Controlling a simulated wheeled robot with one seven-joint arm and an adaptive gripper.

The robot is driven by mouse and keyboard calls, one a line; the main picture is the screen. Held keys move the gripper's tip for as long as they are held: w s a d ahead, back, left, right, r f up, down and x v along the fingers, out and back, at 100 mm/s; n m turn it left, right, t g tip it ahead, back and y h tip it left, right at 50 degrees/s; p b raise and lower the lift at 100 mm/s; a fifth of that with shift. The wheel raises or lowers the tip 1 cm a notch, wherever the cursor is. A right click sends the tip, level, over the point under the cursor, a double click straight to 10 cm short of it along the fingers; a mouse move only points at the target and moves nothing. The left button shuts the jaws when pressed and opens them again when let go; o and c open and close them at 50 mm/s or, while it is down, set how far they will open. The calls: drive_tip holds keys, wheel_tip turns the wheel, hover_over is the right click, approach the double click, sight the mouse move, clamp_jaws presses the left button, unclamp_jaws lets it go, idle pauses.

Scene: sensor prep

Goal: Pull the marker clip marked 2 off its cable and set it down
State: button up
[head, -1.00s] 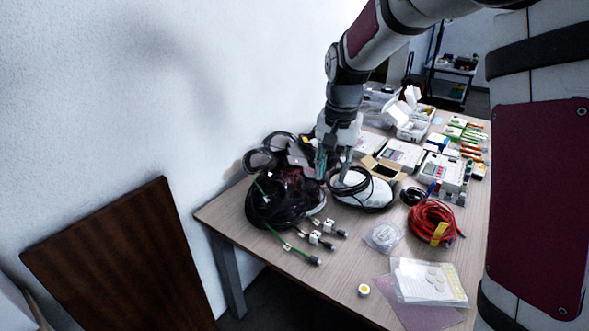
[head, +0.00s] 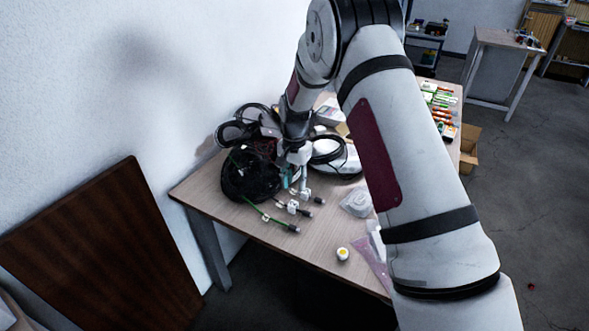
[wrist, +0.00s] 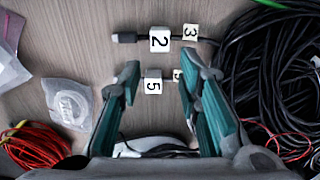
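The marker clip marked 2 (wrist: 159,40) is a white block on a black cable at the top middle of the wrist view. A tag marked 3 (wrist: 189,35) sits beside it, to the right on the same cable. A white clip marked 5 (wrist: 153,85) lies nearer my gripper, between the finger lines. My gripper (wrist: 158,82) is open, its teal-padded fingers spread and pointing toward the clip marked 2, with nothing held. In the head view my gripper (head: 294,190) hangs low over the cable ends, where the clip numbers are too small to read.
A black cable coil (wrist: 275,75) crowds the right of the wrist view. A red cable bundle (wrist: 35,147) and a clear bag (wrist: 68,103) lie left. A small yellow-topped cup (head: 343,254) stands near the table (head: 290,240) edge. Bare tabletop shows between the cables and the bag.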

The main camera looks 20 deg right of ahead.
sight(295, 202)
wheel_tip(295, 202, down, 8)
drive_tip(key=shift+r, duration=0.2)
clamp_jaws()
idle(0.4)
